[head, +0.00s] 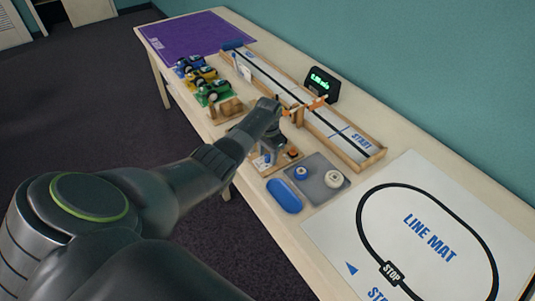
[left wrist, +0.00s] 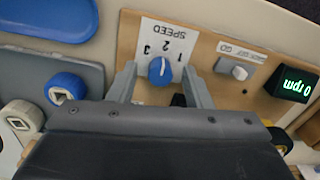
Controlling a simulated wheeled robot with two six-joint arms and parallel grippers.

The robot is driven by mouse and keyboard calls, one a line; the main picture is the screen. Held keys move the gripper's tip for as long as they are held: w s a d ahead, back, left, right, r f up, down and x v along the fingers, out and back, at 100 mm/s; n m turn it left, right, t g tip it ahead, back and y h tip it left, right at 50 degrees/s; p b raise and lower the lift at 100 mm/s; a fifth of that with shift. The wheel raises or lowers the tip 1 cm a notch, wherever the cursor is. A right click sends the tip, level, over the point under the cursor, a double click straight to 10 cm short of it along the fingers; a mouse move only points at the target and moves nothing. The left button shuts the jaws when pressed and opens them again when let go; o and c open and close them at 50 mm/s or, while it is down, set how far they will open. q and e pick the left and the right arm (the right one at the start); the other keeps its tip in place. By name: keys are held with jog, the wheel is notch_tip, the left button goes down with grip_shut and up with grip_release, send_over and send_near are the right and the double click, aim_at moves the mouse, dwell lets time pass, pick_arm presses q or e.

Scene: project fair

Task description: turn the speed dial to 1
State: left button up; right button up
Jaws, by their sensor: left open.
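The speed dial (left wrist: 160,71) is a round blue knob on a wooden board (left wrist: 216,50). A white card (left wrist: 150,32) behind it, upside down in the left wrist view, reads SPEED with 1, 2 and 3. The dial's white mark seems to point toward the 2. My left gripper (left wrist: 158,74) is open, one finger on each side of the dial; I cannot tell whether they touch it. In the head view my left gripper (head: 271,143) is over the board and hides the dial. My right gripper is not in view.
The board also bears a switch (left wrist: 235,69) and a 0 rpm display (left wrist: 290,85). A grey tray (head: 318,168) with blue and white wheels and a blue dish (head: 284,196) lie nearby. Toy cars (head: 201,78), a long track (head: 345,142) and a line mat (head: 425,235) share the table.

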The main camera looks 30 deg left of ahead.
pick_arm(q)
grip_shut()
jog(key=shift+m, duration=0.3)
jog(key=m+p, duration=0.1)
jog(key=m, duration=0.8)
jog(key=shift+p, duration=0.4)
jog(key=shift+m, duration=0.3)
grip_release()
